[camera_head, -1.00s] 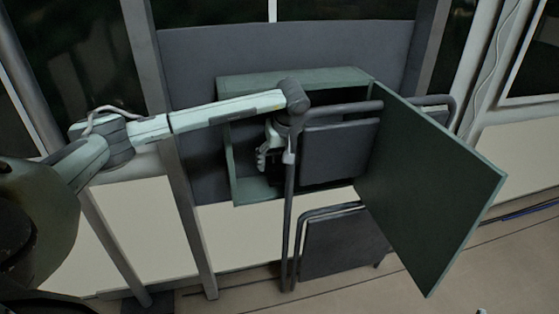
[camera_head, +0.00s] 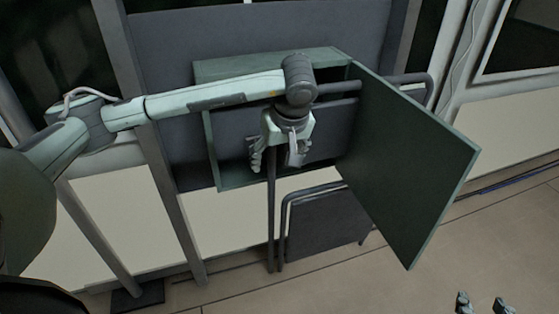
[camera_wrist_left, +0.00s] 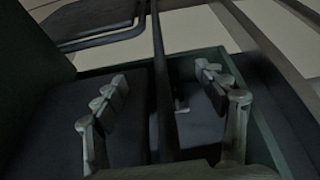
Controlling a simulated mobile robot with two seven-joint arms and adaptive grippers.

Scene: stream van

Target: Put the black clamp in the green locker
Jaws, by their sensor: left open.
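The green locker (camera_head: 320,58) stands against the back panel, its door (camera_head: 412,165) swung wide open to the right. My left gripper (camera_head: 276,158) hangs pointing down in front of the locker's opening, fingers spread and empty. In the left wrist view my left gripper (camera_wrist_left: 162,82) has a dark bar between its fingers, apart from both. A small pale piece (camera_wrist_left: 181,105) shows beside that bar; I cannot tell what it is. I cannot make out the black clamp. The fingertips of my right gripper (camera_head: 483,304) show apart at the bottom right edge.
A dark folding chair (camera_head: 325,226) stands below and in front of the locker, and its frame crosses the opening. Metal posts (camera_head: 165,185) rise to the left.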

